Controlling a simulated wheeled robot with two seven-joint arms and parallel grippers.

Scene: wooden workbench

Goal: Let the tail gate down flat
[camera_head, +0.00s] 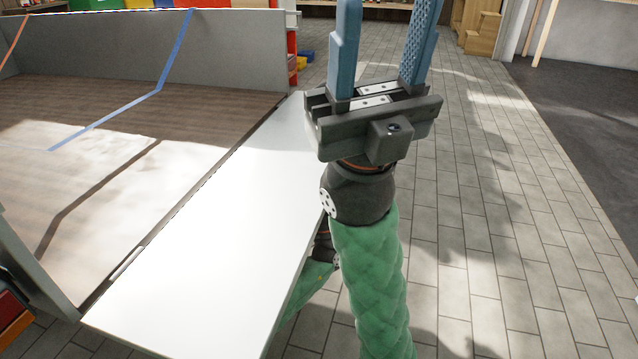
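The tail gate (215,240) is a pale, plain panel along the right edge of the cargo bed (110,105). It extends outward from the bed and looks about level with its floor, though a small tilt cannot be ruled out. My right gripper (386,35), with blue fingers, is beyond the gate's outer edge, pointing away. Its fingers are wide apart with nothing between them. Its body overlaps the gate's far outer corner in the picture; contact cannot be told. Part of a green-sleeved arm shows below the gate's outer edge. My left gripper is not visible.
Grey side walls (230,45) bound the bed, and blue and orange straps lie across it. Open tiled floor (500,210) lies to the right. Wooden steps (484,32) and colourful shelving stand at the back.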

